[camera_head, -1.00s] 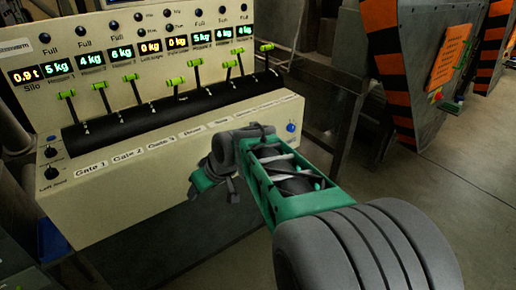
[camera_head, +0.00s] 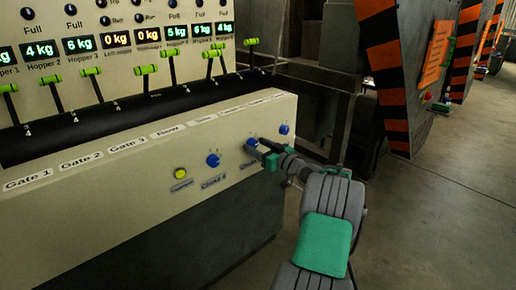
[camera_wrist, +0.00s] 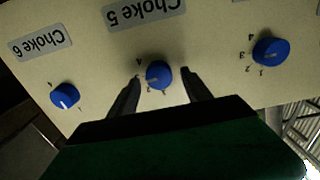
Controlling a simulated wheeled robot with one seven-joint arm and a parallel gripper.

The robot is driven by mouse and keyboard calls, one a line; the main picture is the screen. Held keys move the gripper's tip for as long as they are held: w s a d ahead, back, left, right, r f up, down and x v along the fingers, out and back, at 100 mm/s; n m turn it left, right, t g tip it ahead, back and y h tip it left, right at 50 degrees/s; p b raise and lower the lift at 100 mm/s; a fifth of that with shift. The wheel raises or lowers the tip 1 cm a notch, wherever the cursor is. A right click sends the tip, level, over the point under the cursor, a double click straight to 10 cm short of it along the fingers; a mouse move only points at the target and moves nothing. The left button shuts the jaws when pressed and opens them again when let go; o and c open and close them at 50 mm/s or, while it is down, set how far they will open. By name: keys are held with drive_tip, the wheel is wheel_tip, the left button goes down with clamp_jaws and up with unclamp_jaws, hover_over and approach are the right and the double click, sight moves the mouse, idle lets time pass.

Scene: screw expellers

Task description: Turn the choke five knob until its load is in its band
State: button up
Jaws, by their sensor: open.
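The choke five knob (camera_wrist: 158,75) is a round blue knob below the upside-down "Choke 5" label (camera_wrist: 143,15) in the wrist view. Small scale numbers ring it. In the head view the same knob (camera_head: 251,143) is on the panel front, partly behind my gripper (camera_head: 264,150). My gripper (camera_wrist: 161,76) is open. Its two dark fingers are on either side of the knob in the wrist view, with visible gaps. I cannot tell whether the fingertips reach the panel face. No choke five load or band is legible.
Blue knobs flank it: choke six (camera_wrist: 65,96) and another (camera_wrist: 270,52). A yellow button (camera_head: 180,173) is farther left on the panel. Green-handled levers (camera_head: 147,70) and lit kg displays (camera_head: 104,43) are above. Striped machines (camera_head: 395,80) stand right, with open floor before them.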

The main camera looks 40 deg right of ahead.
drive_tip(key=shift+w, duration=0.1)
drive_tip(key=shift+d, duration=0.1)
clamp_jaws()
idle(0.5)
